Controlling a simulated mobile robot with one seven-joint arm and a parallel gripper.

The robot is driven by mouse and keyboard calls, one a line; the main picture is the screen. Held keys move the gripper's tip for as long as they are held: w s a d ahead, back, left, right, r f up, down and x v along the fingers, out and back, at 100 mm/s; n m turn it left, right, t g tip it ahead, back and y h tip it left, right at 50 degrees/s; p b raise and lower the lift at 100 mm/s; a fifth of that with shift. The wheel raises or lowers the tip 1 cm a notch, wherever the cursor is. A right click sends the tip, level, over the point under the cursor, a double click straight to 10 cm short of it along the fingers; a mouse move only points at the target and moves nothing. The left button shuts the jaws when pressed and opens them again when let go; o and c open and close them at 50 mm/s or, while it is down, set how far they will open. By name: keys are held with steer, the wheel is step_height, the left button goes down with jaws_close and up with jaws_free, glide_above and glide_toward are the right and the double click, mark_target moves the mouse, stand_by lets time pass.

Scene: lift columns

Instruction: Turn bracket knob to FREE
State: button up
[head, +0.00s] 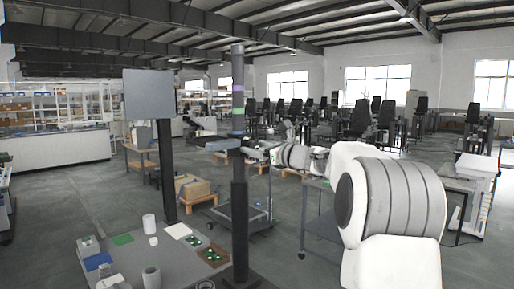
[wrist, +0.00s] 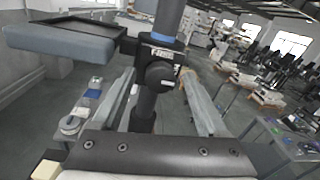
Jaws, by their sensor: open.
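The bracket knob (wrist: 160,75) is a round black knob on the front of the dark bracket collar, in the middle of the wrist view. A small light label (wrist: 162,54) sits just above it; I cannot read it surely, nor the knob's setting. The collar is around the dark lift column (head: 239,205), which stands upright in the head view. A blue-grey bracket arm (head: 222,145) sticks out to the left. My gripper (wrist: 158,78) is open, its fingers on either side of the knob. I cannot tell whether they touch it. In the head view my gripper's tips (head: 246,150) are at the collar.
A grey table (head: 180,262) with cups (head: 149,224), cards and small boxes lies below. A second post with a grey panel (head: 148,94) stands to the left. A cart (head: 240,222) and a cardboard box (head: 192,188) are behind. Open floor lies at the left.

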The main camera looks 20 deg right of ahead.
jaws_close()
stand_by(0.3)
steer(key=shift+f+b, duration=0.15)
steer(key=shift+b, duration=0.3)
steer(key=shift+n+y+b, duration=0.35)
steer(key=shift+n+b, duration=3.55)
steer(key=shift+n, duration=0.8)
steer(key=shift+n+y+b, duration=0.35)
steer(key=shift+n+b, duration=3.5)
steer(key=shift+n, duration=0.85)
